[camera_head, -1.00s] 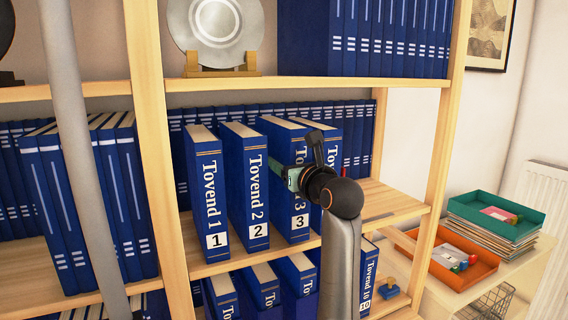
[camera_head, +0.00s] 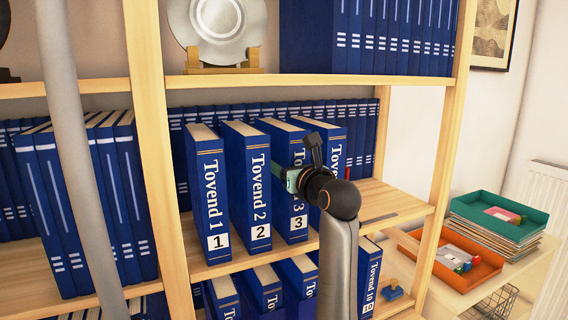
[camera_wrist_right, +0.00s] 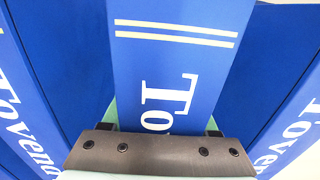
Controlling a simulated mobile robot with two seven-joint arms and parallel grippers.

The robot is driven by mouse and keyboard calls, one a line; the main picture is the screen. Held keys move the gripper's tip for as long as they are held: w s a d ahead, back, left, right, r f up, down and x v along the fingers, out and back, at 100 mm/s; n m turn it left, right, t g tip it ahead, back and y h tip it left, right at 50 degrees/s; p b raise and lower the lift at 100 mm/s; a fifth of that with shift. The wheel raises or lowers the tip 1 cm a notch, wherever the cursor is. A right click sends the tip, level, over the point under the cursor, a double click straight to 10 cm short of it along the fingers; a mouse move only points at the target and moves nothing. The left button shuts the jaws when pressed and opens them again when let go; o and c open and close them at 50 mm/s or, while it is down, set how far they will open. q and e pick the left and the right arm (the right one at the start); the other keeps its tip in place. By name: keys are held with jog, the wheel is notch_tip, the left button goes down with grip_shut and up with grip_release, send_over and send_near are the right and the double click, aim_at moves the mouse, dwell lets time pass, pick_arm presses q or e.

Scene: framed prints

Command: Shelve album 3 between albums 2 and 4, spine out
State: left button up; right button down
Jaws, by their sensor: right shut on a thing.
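Album 3 (camera_head: 298,224) is a blue book with "Tovend 3" on its spine. It stands upright on the middle shelf, spine out, just right of album 2 (camera_head: 258,190). Its spine looks about level with the spines of albums 1 (camera_head: 211,190) and 2. Album 4 (camera_head: 326,130) is right of it, mostly hidden by my right arm. My right gripper (camera_head: 291,179) is shut on album 3 at the upper spine. In the right wrist view the spine of album 3 (camera_wrist_right: 172,70) lies between the fingers, with a lettered spine on either side. My left gripper is not in view.
A row of blue books (camera_head: 362,130) stands behind the numbered albums. More albums (camera_head: 262,285) fill the shelf below. The shelf board (camera_head: 395,205) is bare at the right, before the wooden upright (camera_head: 445,140). Orange (camera_head: 452,262) and green (camera_head: 500,215) trays are beyond it.

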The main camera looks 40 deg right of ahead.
jog(key=shift+c, duration=1.8)
grip_release()
jog(key=shift+s+r, duration=0.1)
jog(key=shift+r, duration=0.05)
jog(key=shift+o, duration=1.4)
jog(key=shift+f, duration=0.3)
jog(key=b+v, duration=0.1)
jog(key=v, duration=1.1)
jog(key=shift+s+a+r, duration=0.15)
jog(key=shift+r, duration=0.05)
